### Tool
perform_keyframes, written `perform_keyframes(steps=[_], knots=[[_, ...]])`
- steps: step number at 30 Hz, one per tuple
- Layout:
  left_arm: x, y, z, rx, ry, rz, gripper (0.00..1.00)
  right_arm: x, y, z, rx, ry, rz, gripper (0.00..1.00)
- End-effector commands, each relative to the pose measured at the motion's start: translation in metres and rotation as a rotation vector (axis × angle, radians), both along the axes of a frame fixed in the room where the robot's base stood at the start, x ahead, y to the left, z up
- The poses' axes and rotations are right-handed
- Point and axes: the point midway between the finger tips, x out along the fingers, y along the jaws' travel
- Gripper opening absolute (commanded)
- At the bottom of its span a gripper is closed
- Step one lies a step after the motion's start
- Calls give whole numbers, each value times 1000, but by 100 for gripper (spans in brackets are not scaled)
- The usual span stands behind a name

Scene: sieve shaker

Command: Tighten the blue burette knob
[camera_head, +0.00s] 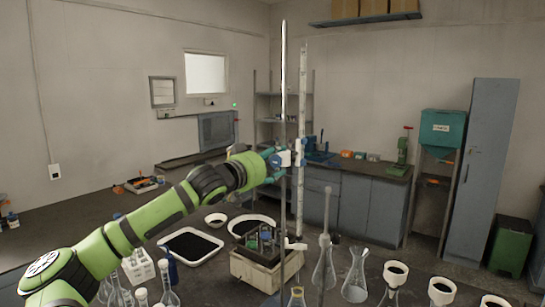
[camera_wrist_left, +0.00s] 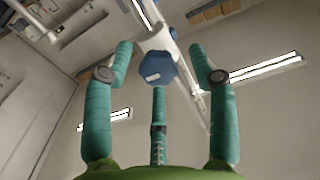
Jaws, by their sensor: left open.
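The blue burette knob (camera_wrist_left: 162,68) is a faceted blue knob with a small white label, on a white clamp body (camera_wrist_left: 158,40) in the left wrist view. My left gripper (camera_wrist_left: 160,75) is open, with two teal fingers on either side of the knob and a third below it. Gaps show between the side fingers and the knob. In the head view my left gripper (camera_head: 273,160) is at the blue-and-white clamp on the tall thin stand rod (camera_head: 284,80). The gripper partly hides the knob there. The white graduated burette (camera_head: 302,100) stands upright just right of the rod. My right gripper is not seen.
Below the arm, the dark bench holds a black tray with a white rim (camera_head: 163,240), a wooden box of tools (camera_head: 262,277) and several glass flasks (camera_head: 355,278). A grey cabinet (camera_head: 483,170) stands at the right. The air around the gripper is mostly clear.

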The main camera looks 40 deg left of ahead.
Motion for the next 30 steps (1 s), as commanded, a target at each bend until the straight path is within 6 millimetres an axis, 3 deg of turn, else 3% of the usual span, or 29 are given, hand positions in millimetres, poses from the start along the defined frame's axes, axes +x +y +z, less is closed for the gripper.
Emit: perform_keyframes(steps=[5, 9, 20, 30], knots=[[0, 0, 0, 1, 0, 0, 58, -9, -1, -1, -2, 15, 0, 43], [0, 0, 0, 1, -1, 0, 2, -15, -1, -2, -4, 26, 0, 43], [-1, 0, 3, 15, -4, 0, 1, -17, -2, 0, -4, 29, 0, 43], [-1, 0, 7, 180, 9, 1, 1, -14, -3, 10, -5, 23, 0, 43]])
